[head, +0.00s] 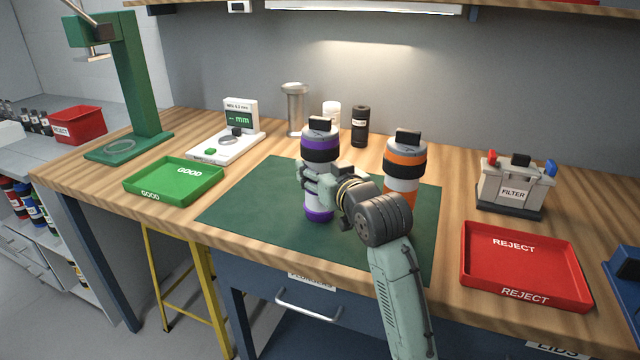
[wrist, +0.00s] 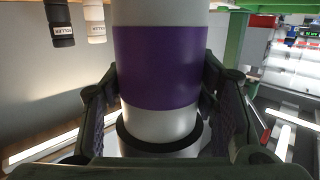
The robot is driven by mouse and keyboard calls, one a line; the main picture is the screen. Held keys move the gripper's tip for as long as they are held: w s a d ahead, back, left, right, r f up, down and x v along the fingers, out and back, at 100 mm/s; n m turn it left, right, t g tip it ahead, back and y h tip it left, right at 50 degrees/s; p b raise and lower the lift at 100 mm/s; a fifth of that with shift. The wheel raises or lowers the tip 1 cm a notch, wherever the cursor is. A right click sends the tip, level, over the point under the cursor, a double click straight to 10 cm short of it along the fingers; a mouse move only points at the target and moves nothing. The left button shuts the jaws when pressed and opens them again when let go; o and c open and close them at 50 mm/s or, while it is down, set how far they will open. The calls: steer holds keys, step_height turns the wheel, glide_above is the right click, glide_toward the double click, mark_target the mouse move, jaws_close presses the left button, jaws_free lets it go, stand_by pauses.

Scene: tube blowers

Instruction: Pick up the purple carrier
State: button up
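The purple carrier (head: 318,207) stands upright at the middle of the green mat (head: 265,220). It has a grey-white body, purple bands and a black-topped cap. My gripper (head: 312,180) is at its mid-height in the head view, with fingers around its body. In the wrist view the carrier's purple band (wrist: 160,68) fills the middle, with one finger of my gripper (wrist: 160,105) on each side, very close to its surface. Whether the pads press on it cannot be made out. Whether its base touches the mat is also unclear.
An orange-banded carrier (head: 405,160) stands close on the right, partly behind my arm. A green GOOD tray (head: 150,193) lies left and a red REJECT tray (head: 520,293) right. A gauge (head: 225,148), a metal cylinder (head: 294,110) and a filter box (head: 513,188) stand farther back.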

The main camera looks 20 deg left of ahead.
steer(key=c, duration=0.8)
steer(key=shift+r, duration=0.15)
